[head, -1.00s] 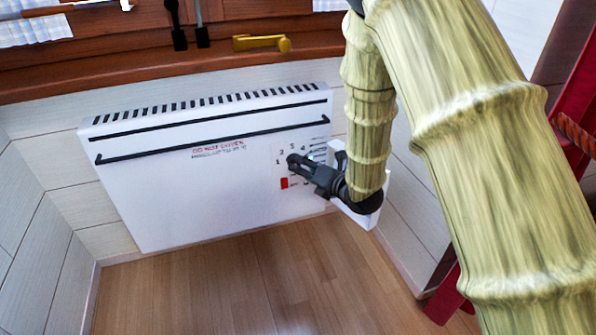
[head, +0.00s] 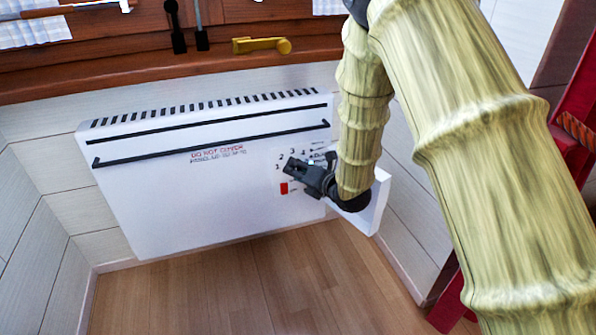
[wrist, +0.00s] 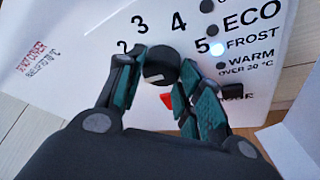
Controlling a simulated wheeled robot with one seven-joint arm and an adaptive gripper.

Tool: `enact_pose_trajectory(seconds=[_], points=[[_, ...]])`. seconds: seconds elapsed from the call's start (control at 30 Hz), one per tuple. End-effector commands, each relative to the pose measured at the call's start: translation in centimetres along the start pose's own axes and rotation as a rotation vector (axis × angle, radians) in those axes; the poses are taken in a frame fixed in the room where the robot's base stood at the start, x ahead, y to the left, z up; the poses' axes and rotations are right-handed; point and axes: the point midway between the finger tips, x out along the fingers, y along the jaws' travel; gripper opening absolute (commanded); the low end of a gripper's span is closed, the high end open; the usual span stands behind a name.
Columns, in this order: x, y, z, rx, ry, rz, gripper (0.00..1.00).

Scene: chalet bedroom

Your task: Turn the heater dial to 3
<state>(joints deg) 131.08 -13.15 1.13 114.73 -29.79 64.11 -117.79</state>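The white heater (head: 200,195) hangs low on the wall below the wooden sill. Its black round dial (wrist: 160,64) shows in the wrist view with numbers 2, 3, 4 and 5 around its upper side. A pale mark on the dial is on its lower part, towards the lower left, not by the 3. My gripper (wrist: 163,68) has one finger on each side of the dial, and both fingertips appear to touch its rim. The 1 is hidden in the wrist view.
Labels ECO, FROST and WARM with indicator lights (wrist: 217,48) are right of the dial; the FROST light glows. A red switch (head: 284,188) is below my gripper in the head view. The wooden floor (head: 250,280) in front is clear.

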Motion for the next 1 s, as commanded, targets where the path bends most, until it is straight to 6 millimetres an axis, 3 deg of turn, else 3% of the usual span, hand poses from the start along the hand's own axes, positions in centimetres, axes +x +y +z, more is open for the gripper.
enact_pose_trajectory(seconds=[0.47, 1.0], points=[[-0.09, 0.0, 0.14, 0.104, -0.002, 0.045, 0.12], [-0.09, -0.25, 0.05, 0.545, -0.014, 0.239, 0.12]])
